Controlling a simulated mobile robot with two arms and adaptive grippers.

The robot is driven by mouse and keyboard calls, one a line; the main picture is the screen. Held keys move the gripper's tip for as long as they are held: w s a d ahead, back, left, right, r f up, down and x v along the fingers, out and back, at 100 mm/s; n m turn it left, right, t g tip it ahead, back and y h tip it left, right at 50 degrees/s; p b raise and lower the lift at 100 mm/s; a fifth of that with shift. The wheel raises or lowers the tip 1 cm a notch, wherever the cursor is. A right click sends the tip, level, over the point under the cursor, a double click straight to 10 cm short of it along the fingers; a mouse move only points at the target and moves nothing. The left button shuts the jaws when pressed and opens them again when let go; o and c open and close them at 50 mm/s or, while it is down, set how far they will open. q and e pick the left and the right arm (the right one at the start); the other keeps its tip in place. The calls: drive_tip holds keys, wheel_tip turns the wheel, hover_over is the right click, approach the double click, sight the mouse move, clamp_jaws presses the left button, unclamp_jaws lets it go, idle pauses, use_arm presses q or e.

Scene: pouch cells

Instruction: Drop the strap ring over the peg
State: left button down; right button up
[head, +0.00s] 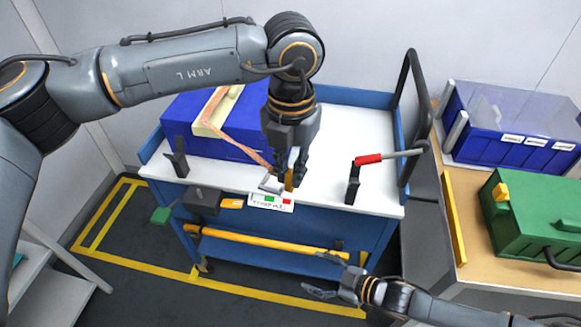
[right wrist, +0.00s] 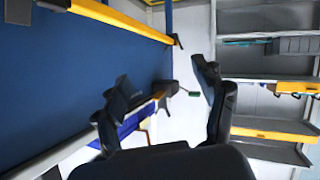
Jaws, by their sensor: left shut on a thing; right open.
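A pale orange strap (head: 240,147) runs from the blue case (head: 190,140) down to my left gripper (head: 288,172). My left gripper is low over the front edge of the white cart top, shut on the strap's end. A grey metal piece (head: 271,185), which looks like the strap ring, shows beside the fingertips. An orange upright piece (head: 289,181) is right at the fingers; I cannot tell whether it is the peg. The fingers hide how ring and peg meet. My right gripper (head: 336,275) is open and empty, low in front of the cart; its fingers also show in the right wrist view (right wrist: 163,95).
A red-handled lever (head: 370,159) on a black post stands right on the cart top (head: 325,160). A yellow bar (head: 270,242) runs along the cart's front. A blue bin (head: 510,120) and green case (head: 535,215) sit on the right bench.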

drive_tip(key=s+d+f+m+h, duration=0.2)
drive_tip(key=s+d+f+h, duration=0.15)
drive_tip(key=f, duration=0.45)
drive_tip(key=s+d+f+m+g+h, duration=0.1)
drive_tip(key=s+d+f+m+h, duration=0.2)
drive_tip(key=f, duration=0.4)
drive_tip(key=s+d+f+m+h, duration=0.1)
drive_tip(key=d+f+m+h, duration=0.1)
drive_tip(key=d+f, duration=0.45)
drive_tip(key=s+f+m+g+h, duration=0.1)
drive_tip(key=s+f, duration=0.4)
drive_tip(key=s, duration=0.8)
drive_tip(key=s+d+f+m+g+h, duration=0.1)
drive_tip(key=s+f+m+g, duration=0.2)
drive_tip(key=s, duration=1)
wheel_tip(320, 180, down, 3)
drive_tip(key=shift+g, duration=0.8)
